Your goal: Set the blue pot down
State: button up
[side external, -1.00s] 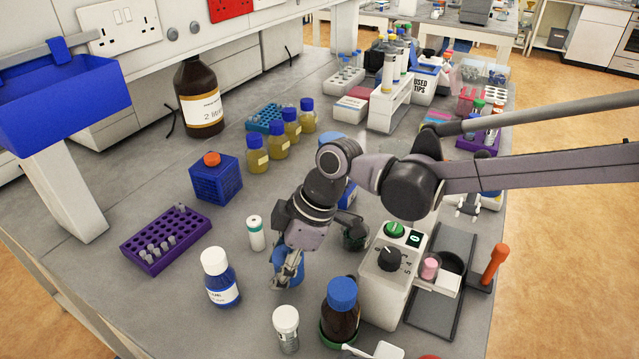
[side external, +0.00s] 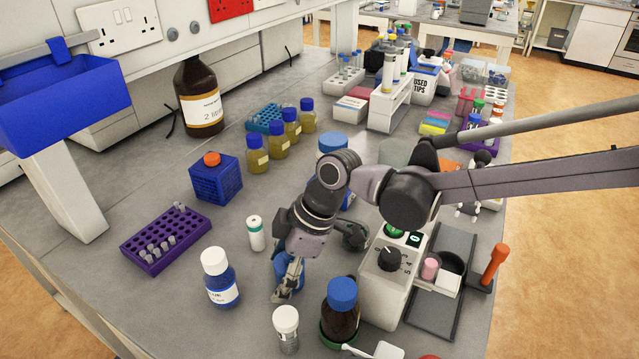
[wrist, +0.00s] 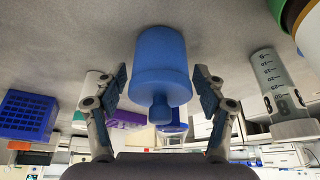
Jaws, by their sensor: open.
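The blue pot (wrist: 160,58), with a small knob on its lid, shows in the middle of the wrist view. It seems to stand on the grey bench (wrist: 60,45). My gripper (wrist: 160,80) is open, with one finger on each side of the pot. A narrow gap shows between each finger and the pot. In the side external view, my gripper (side external: 288,288) is low over the bench and hides much of the pot (side external: 281,264).
A blue-labelled bottle (side external: 221,281) stands left of my gripper. A white-capped vial (side external: 287,330) and a brown bottle with a blue cap (side external: 341,312) stand in front. A white-and-green tube (side external: 256,234) is behind left. A dial device (side external: 386,280) is to the right.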

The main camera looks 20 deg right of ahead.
jog(key=v, duration=1.2)
jog(key=shift+r, duration=0.1)
